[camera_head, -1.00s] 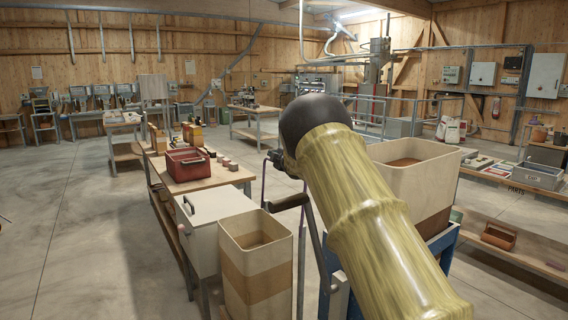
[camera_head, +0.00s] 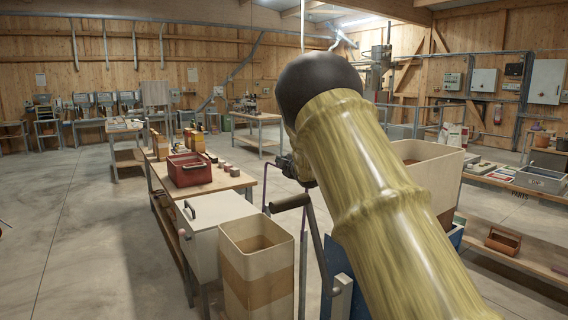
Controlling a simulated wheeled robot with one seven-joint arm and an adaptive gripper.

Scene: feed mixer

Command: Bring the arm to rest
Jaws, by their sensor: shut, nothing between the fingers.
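My arm, in a yellowish sleeve with a black rounded joint, rises from the lower right to the upper middle of the head view. My gripper (camera_head: 298,169) shows as a small dark shape at the left edge of the arm, mostly hidden behind it. What shows of it is shut and empty. It is above and close to the dark crank handle (camera_head: 290,202); I cannot tell whether they touch.
A tall beige bin (camera_head: 258,276) and a white chest (camera_head: 203,233) stand left of the arm. A large beige hopper (camera_head: 432,171) stands behind it at right. A red crate (camera_head: 189,174) sits on a wooden bench. The floor at left is clear.

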